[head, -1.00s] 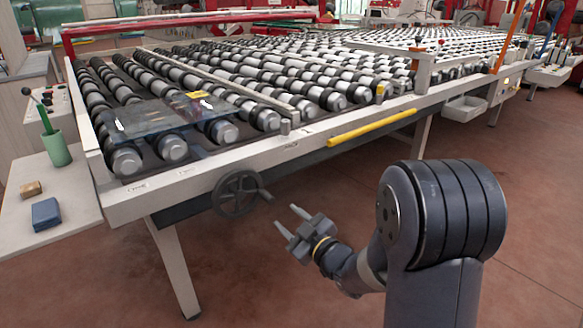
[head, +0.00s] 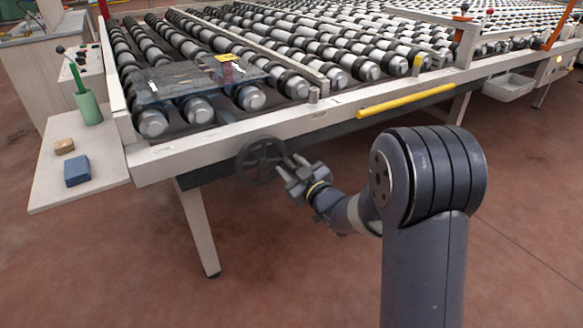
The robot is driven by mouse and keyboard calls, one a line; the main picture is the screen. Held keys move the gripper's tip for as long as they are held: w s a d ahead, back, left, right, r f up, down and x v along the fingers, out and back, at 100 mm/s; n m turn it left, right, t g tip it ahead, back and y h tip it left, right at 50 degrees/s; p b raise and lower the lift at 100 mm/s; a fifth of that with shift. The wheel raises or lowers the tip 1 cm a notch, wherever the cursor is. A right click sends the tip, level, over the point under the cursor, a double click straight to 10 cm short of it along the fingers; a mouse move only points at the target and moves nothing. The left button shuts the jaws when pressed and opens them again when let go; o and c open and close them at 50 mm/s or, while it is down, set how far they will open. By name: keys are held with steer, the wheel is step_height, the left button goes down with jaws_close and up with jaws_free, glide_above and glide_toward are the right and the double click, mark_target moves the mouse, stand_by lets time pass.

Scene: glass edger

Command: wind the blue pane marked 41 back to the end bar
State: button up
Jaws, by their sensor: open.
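The bluish see-through pane (head: 172,80) lies flat across the rollers at the near left end of the conveyor. A yellow tag (head: 229,57) sits at its far right edge; its number is too small to read. The dark handwheel (head: 261,160) is on the front of the frame, below and right of the pane. My gripper (head: 287,164) is open and empty at the wheel's right side. Its fingertips overlap the rim in the picture; I cannot tell if they touch. A pale rail (head: 113,85) closes the left end, with a small gap from the pane; I cannot tell if it is the end bar.
A side shelf (head: 105,178) at left holds a green cup (head: 89,108), a blue block (head: 77,170) and a tan block (head: 64,146). A yellow bar (head: 405,101) runs along the frame's front. A table leg (head: 198,230) stands below left of the wheel. The front floor is open.

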steer(key=shift+a, duration=0.1)
steer(key=shift+c, duration=0.3)
jaws_close()
